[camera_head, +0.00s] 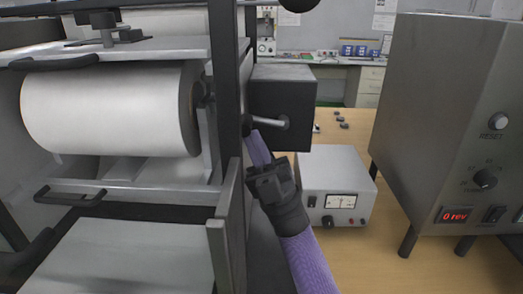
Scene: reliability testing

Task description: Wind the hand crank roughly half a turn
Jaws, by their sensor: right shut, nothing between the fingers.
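A short metal rod (270,122) with a rounded end sticks out in front of the dark box (296,90) on the side of the roller machine; it looks like the crank handle. Its inner end is partly hidden by the machine's dark upright. My right gripper (253,138) reaches up from the bottom, with its purple fingers shut and empty. Their tips are just below the rod's inner end; I cannot tell whether they touch it. My left gripper is not in view.
The machine with a white roll (108,110) fills the left. A white meter box (336,184) stands right of my wrist. A grey cabinet (440,110) with a red "0 rev" display (455,215) stands at the right. A black ball (298,4) shows at the top edge.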

